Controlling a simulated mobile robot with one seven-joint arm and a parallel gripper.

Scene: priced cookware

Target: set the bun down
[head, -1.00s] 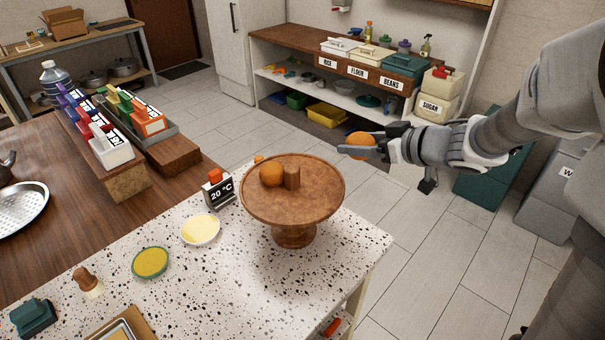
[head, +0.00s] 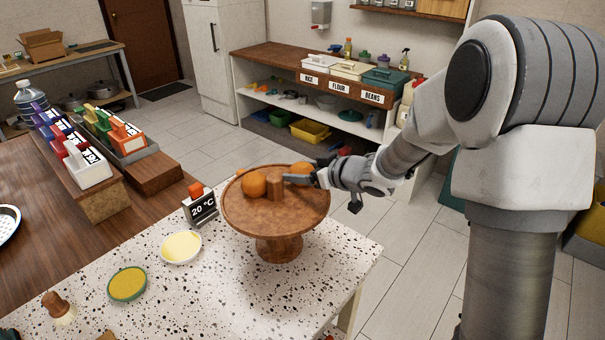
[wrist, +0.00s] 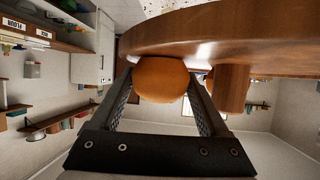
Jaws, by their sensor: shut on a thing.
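An orange, round bun (head: 301,168) is held in my gripper (head: 306,177) at the far right part of the round wooden stand (head: 275,215). In the wrist view, which looks upside down, the held bun (wrist: 160,79) sits between both fingers, very close to the stand's top (wrist: 215,50); I cannot tell whether it touches. A second orange bun (head: 254,184) rests on the stand, left of a short wooden peg (head: 276,188). The peg also shows beside the held bun in the wrist view (wrist: 229,88).
The stand is on a speckled counter (head: 215,285). The front part of the stand's top is bare.

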